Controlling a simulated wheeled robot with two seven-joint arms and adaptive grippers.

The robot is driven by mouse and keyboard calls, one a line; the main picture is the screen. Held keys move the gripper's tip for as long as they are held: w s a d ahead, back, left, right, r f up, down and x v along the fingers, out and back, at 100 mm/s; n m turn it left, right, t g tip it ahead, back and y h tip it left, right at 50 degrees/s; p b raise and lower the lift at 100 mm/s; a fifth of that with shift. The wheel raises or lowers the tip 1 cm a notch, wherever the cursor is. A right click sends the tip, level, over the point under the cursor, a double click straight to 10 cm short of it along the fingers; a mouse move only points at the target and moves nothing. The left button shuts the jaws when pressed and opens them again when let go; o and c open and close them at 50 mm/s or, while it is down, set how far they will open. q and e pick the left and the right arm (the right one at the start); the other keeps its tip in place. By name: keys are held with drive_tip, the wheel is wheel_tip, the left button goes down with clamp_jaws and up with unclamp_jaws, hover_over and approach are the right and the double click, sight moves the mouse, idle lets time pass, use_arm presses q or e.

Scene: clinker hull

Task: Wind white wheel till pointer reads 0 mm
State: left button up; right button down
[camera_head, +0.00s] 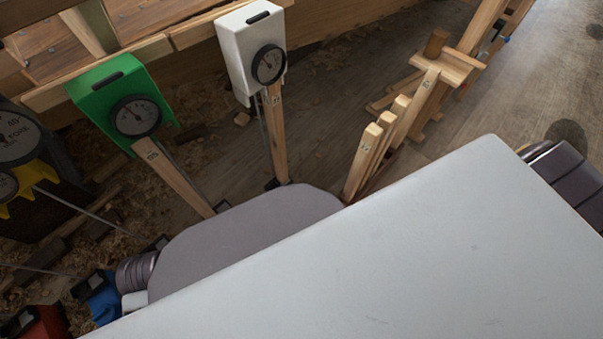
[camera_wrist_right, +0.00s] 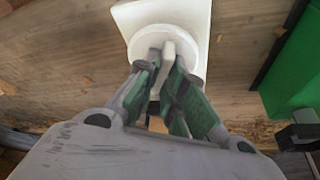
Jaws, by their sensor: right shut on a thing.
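In the head view a white box (camera_head: 237,45) with a dark round dial (camera_head: 268,64) stands on a wooden post; its pointer is too small to read. In the right wrist view the white wheel (camera_wrist_right: 193,66) sits on a white housing (camera_wrist_right: 188,10), with a raised white bar (camera_wrist_right: 168,52) across it. My right gripper (camera_wrist_right: 166,72) is shut on the wheel at this bar, a finger on each side. The wheel and my right gripper do not show in the head view. My left gripper is not in view.
A green box (camera_head: 97,100) with its own dial stands left of the white one, and is partly in the right wrist view. Wooden planking runs behind.

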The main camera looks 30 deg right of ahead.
drive_tip(key=shift+s, duration=0.1)
idle(0.3)
drive_tip(key=c, duration=1.5)
unclamp_jaws()
drive_tip(key=shift+r, duration=0.15)
drive_tip(key=shift+v, duration=5.8)
